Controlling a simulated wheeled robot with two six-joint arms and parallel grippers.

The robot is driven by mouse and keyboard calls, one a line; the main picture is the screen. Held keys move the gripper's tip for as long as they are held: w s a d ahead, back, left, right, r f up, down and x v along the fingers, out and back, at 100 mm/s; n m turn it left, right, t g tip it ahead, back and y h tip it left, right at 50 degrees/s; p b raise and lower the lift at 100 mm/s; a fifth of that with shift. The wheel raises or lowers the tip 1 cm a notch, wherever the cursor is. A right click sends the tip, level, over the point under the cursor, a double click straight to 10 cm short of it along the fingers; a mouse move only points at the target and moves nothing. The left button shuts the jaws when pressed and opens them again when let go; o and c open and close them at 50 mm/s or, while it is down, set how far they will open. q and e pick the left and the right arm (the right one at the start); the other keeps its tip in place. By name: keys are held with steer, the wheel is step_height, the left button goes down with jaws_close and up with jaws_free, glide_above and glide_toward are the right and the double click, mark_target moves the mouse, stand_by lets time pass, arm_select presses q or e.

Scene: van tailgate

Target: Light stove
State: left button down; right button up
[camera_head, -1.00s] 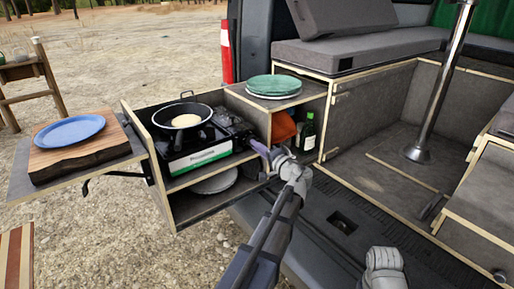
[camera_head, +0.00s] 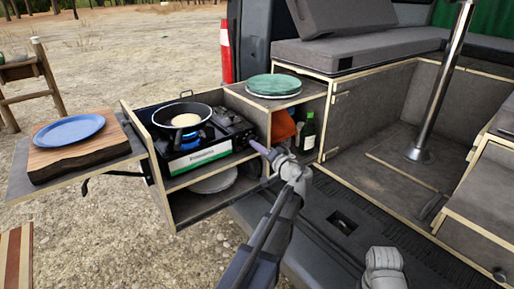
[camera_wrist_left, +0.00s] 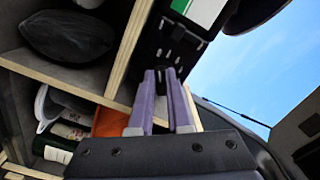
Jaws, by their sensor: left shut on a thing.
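The camping stove (camera_head: 200,157) sits in the pulled-out kitchen drawer, with a white and green front label. A black pan (camera_head: 182,117) holding a pale round food (camera_head: 186,120) rests on its burner. A blue flame (camera_head: 187,143) shows under the pan. My left gripper (camera_head: 257,146) is at the stove's right front end. In the left wrist view its purple fingers (camera_wrist_left: 160,75) are nearly together at the stove's dark control knob (camera_wrist_left: 170,73), which is mostly hidden between the fingertips. Only part of my right arm shows at the bottom, without its fingers.
Green plates (camera_head: 273,86) are stacked on the cabinet right of the stove. Bottles (camera_head: 308,132) and an orange cloth (camera_head: 283,125) stand in the compartment below. A blue plate (camera_head: 69,130) lies on a wooden board (camera_head: 85,154) at left. A metal pole (camera_head: 441,85) rises in the van.

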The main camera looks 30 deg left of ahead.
arm_select(q)
steer(key=c, duration=0.9)
jaws_free()
steer(key=shift+o, duration=0.2)
steer(key=shift+d, duration=0.1)
steer(key=v, duration=0.7)
steer(key=shift+s+d, duration=0.15)
steer(key=shift+d, duration=0.1)
